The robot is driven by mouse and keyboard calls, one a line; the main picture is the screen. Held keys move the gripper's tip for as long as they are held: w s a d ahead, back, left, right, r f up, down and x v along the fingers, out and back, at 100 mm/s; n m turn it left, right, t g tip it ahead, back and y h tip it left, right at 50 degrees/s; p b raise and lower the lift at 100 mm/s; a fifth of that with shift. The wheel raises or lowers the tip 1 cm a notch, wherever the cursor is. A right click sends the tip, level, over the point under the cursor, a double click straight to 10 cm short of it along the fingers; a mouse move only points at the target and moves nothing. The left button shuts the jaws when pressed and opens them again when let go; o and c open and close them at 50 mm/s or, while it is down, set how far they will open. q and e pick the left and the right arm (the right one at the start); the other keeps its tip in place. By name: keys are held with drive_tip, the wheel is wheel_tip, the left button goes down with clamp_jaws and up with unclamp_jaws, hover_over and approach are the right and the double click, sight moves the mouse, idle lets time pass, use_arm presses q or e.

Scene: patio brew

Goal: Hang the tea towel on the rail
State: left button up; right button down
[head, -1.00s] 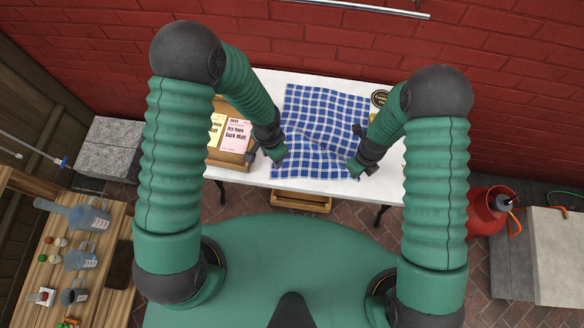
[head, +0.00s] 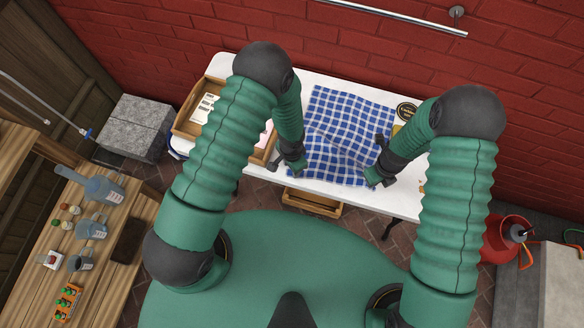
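The blue-and-white checked tea towel (head: 347,115) lies spread on the white table, with some creases across its middle. The metal rail (head: 400,18) is on the red brick wall above and behind the table. My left gripper (head: 288,168) is at the towel's near left edge. My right gripper (head: 375,180) is at its near right edge. Both are low over the table front. The fingers are small and partly hidden by the arms, so I cannot tell if either grips the cloth.
A wooden tray (head: 188,112) with cards stands at the table's left, partly behind my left arm. A dark round tin (head: 405,112) is at the right. A wooden drawer (head: 311,203) shows below the front edge. A red container (head: 503,240) stands on the floor at right.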

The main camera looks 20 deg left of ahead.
use_arm(q)
drive_tip(key=shift+s, duration=0.1)
drive_tip(key=shift+f, duration=0.1)
clamp_jaws()
idle(0.5)
drive_tip(key=r, duration=0.4)
drive_tip(key=shift+w+r, duration=0.1)
drive_tip(key=shift+w, duration=0.1)
drive_tip(key=shift+s+r, duration=0.15)
drive_tip(key=shift+r, duration=0.3)
